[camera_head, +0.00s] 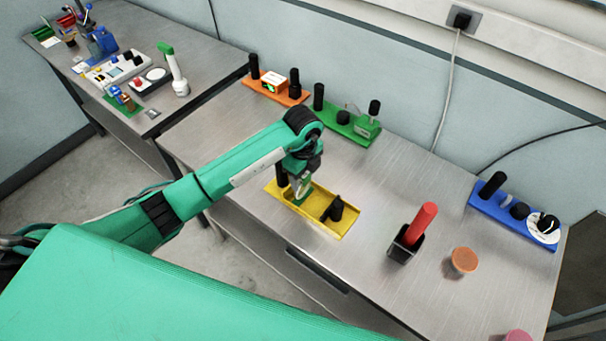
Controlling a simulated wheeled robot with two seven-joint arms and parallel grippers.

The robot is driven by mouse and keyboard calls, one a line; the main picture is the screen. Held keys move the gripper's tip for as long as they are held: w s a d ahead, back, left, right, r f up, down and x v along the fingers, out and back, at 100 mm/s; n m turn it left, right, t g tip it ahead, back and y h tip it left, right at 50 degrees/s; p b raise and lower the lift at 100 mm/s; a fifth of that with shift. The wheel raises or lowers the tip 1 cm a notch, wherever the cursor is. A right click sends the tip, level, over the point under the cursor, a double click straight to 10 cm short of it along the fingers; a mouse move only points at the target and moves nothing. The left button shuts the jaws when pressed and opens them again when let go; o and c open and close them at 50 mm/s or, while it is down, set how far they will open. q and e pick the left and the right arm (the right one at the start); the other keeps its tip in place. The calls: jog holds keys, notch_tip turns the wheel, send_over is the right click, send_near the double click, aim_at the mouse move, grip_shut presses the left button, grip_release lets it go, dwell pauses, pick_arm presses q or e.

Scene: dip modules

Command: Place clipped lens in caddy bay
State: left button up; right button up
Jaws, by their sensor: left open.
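My left gripper (300,190) reaches down over the left half of the yellow caddy (335,228) on the metal bench. It is open, with its fingertips close to a small green piece (304,195) inside or over the caddy. I cannot tell whether they touch it, or whether this piece is the clipped lens. A black cylinder (281,174) stands at the caddy's left end, and a black knob-like part (335,209) sits in its right part. The gripper hides some of the caddy's inside. My right gripper is not in view.
Orange (296,101), green (362,137) and blue (530,237) modules stand along the bench's back. A black holder (401,250) with a red cylinder (422,221) and an orange round piece (464,260) are at the right. The bench between caddy and holder is clear.

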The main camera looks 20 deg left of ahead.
pick_arm(q)
notch_tip(320, 180, up, 6)
jog(key=b, duration=0.3)
jog(key=shift+r, duration=0.25)
notch_tip(320, 180, up, 4)
jog(key=shift+r, duration=0.15)
jog(key=shift+r+b, duration=0.3)
jog(key=shift+r, duration=0.35)
